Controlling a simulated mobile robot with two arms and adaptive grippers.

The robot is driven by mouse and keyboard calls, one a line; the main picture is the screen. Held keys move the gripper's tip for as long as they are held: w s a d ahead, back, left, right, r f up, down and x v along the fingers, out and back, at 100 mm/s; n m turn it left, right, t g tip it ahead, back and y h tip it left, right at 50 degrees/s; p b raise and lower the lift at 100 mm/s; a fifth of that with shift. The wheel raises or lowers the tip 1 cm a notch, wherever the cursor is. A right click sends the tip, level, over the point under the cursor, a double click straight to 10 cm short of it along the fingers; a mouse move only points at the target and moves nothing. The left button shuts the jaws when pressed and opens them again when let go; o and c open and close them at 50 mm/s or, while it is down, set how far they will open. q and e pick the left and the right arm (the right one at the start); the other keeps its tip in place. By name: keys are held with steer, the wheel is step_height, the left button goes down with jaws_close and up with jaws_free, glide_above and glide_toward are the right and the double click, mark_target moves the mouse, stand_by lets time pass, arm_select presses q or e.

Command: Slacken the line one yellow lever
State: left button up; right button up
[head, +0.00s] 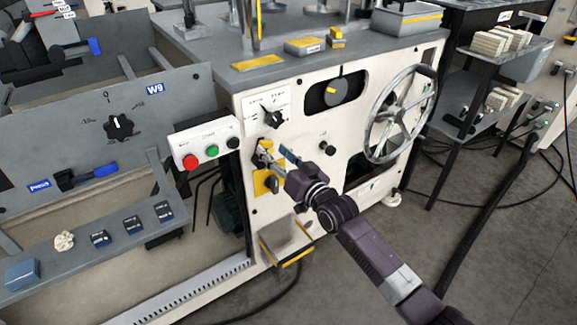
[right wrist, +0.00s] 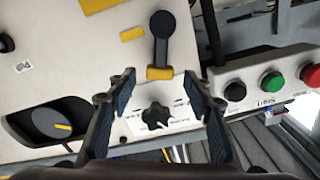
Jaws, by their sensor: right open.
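The lever (right wrist: 162,40) has a dark, round-ended handle and a yellow base (right wrist: 160,74). It sits on the cream machine front, and its handle points to the top of the right wrist view. In the head view its yellow parts (head: 261,184) show beside and partly behind my right gripper (head: 274,153). In the right wrist view my right gripper (right wrist: 159,77) is open, with its fingertips apart on either side of the lever's base and nothing gripped. I cannot tell how close the fingers are to the panel. My left gripper is not in view.
A black selector knob (head: 273,119) sits above the lever. A button box (head: 205,143) with red, green and black buttons juts out at left. A spoked handwheel (head: 401,113) stands out at right. A small yellow-edged tray (head: 287,241) projects below. Open floor lies at lower right.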

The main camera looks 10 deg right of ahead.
steer(key=v, duration=0.8)
steer(key=shift+s, duration=0.4)
steer(key=shift+d, duration=0.1)
